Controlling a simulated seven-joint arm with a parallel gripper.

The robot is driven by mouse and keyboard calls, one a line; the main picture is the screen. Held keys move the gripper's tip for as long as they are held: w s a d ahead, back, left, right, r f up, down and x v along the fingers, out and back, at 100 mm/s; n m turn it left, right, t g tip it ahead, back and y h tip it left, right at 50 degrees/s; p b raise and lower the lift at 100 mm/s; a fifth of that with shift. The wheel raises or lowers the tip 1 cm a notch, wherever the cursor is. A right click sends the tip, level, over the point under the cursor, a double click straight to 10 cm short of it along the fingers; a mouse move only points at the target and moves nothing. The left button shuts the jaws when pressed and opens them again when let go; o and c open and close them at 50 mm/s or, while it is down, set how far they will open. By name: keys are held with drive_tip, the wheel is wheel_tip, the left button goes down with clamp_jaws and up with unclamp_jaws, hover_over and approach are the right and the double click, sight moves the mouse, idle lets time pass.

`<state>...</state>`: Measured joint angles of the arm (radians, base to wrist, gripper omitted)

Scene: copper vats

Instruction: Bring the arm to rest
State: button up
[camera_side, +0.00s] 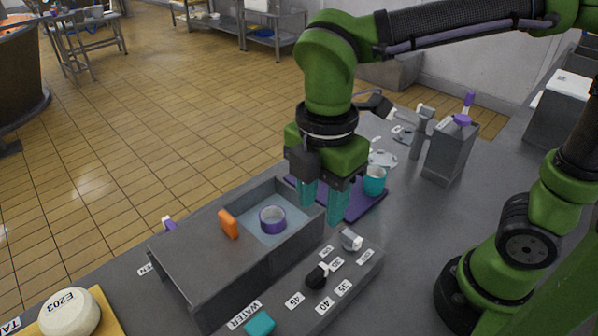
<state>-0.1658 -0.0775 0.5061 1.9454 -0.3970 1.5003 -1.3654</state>
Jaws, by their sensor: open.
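My gripper (324,203) hangs from the green arm near the middle of the side view, pointing down. Its two teal fingers are apart with nothing visible between them. The fingers are over or beside the right edge of a grey box-like sink (185,262); I cannot tell how high above it they are. A purple ring (272,219) lies in the sink's pale blue basin, left of the fingers. An orange block (229,224) stands at the basin's left edge.
A teal cup (374,180) stands on a purple mat (362,208) just behind the gripper. A black knob (316,276) and a grey knob (350,239) sit on a labelled panel in front. A grey container (450,150) stands right. A white round piece (69,314) is front left.

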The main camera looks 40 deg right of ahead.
drive_tip(key=shift+r, duration=0.2)
drive_tip(key=d+r+m+t+y, duration=0.1)
drive_tip(key=d+m+t, duration=0.6)
drive_tip(key=d+m, duration=0.9)
drive_tip(key=m+y, duration=0.1)
drive_tip(key=m, duration=0.5)
drive_tip(key=shift+d, duration=0.4)
